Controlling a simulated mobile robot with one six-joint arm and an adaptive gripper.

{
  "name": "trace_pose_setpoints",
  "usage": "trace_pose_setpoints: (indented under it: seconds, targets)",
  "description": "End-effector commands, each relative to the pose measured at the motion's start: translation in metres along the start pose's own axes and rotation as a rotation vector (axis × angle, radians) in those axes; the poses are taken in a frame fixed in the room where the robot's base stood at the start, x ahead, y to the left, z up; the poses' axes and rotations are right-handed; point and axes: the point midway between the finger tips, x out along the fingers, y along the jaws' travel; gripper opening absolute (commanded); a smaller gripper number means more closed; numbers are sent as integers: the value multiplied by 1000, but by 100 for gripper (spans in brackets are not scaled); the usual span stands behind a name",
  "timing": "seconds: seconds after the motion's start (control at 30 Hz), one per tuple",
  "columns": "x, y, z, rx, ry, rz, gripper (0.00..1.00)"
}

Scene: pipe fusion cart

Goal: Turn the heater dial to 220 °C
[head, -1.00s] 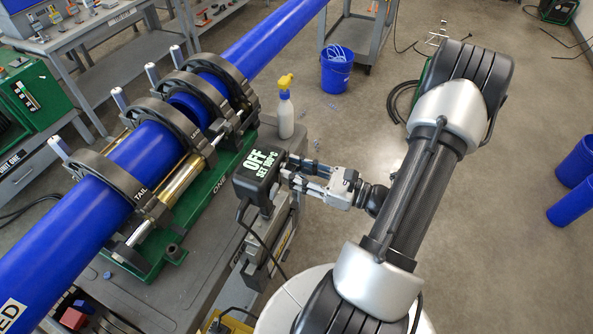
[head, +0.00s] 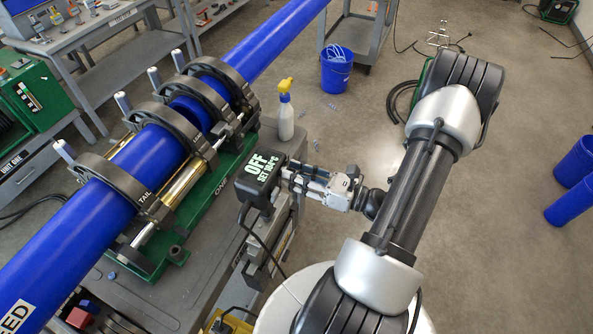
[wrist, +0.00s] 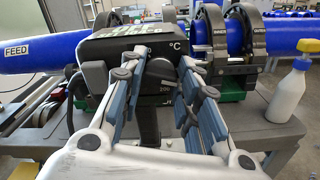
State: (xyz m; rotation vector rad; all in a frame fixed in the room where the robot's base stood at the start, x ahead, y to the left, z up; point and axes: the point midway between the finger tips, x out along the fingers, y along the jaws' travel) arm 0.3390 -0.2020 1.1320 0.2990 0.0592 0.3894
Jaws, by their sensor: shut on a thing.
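The heater control box (head: 258,178) is a dark box on the cart's near edge. Its top display reads OFF and a set value that looks like 184 °C; the digits are small. In the wrist view the box (wrist: 125,42) faces me, with the black round dial (wrist: 160,71) on its front. My gripper (head: 286,174) reaches the box from the right. In the wrist view its blue-grey padded fingers stand on either side of the dial and are closed on it. The fingers hide parts of the dial and its scale.
The blue pipe (head: 60,224) lies clamped in the green fusion machine (head: 205,205) behind the box. A spray bottle (head: 286,115) stands on the cart near my gripper. A cable (head: 262,245) hangs below the box. A blue bucket (head: 337,72) stands on the floor beyond.

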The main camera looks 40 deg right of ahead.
Motion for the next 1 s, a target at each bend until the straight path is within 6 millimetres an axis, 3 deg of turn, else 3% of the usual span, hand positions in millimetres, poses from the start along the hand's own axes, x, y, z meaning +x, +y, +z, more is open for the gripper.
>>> trace_pose_setpoints:
  seconds: [1.0]
  targets:
    - [0, -1, 1, 966, 1, 0, 6]
